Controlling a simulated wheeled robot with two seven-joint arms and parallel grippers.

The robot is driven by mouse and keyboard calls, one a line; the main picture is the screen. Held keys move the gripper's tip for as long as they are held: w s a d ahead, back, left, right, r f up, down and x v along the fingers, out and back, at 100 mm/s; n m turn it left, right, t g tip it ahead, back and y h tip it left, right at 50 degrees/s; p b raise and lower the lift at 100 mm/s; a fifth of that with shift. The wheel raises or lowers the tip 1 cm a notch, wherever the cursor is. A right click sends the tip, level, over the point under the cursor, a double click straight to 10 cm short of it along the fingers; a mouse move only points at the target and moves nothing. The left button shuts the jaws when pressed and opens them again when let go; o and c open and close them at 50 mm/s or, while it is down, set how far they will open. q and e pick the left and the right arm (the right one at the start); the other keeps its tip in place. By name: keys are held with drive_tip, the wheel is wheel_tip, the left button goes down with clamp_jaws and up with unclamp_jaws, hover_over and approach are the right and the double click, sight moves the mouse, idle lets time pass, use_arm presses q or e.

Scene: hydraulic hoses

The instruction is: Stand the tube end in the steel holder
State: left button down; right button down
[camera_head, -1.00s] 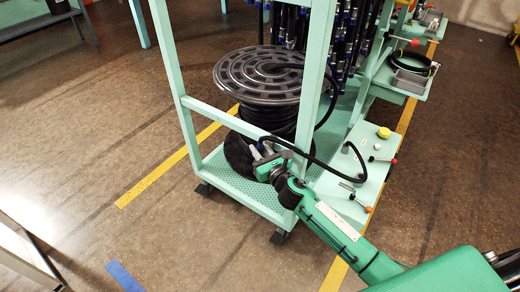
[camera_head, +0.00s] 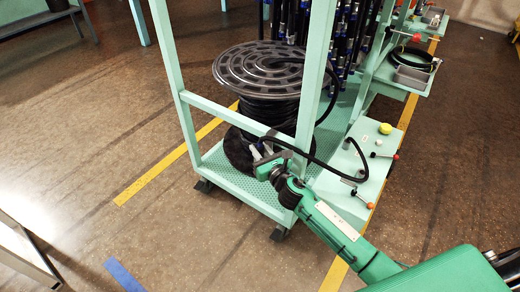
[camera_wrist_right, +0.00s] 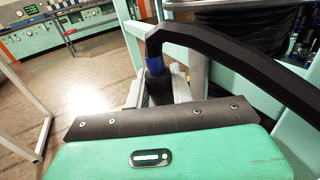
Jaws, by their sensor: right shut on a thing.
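The black hose (camera_wrist_right: 235,52) bends from the collar to the right. In the head view the hose (camera_head: 318,160) runs from the gripper across to the low teal shelf (camera_head: 338,200). I cannot clearly pick out the steel holder; small metal parts (camera_head: 355,191) show on that shelf. My left gripper is out of view.
The hose reel (camera_head: 258,72) stands on the teal cart. The cart's upright post (camera_head: 312,80) and crossbar (camera_head: 222,114) are close to my right gripper. Red-knobbed handles (camera_head: 395,157) and a yellow round object (camera_head: 385,128) are on the shelf.

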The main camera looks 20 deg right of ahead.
drive_tip(key=c, duration=1.1)
unclamp_jaws()
drive_tip(key=v, duration=1.4)
drive_tip(key=shift+a, duration=0.1)
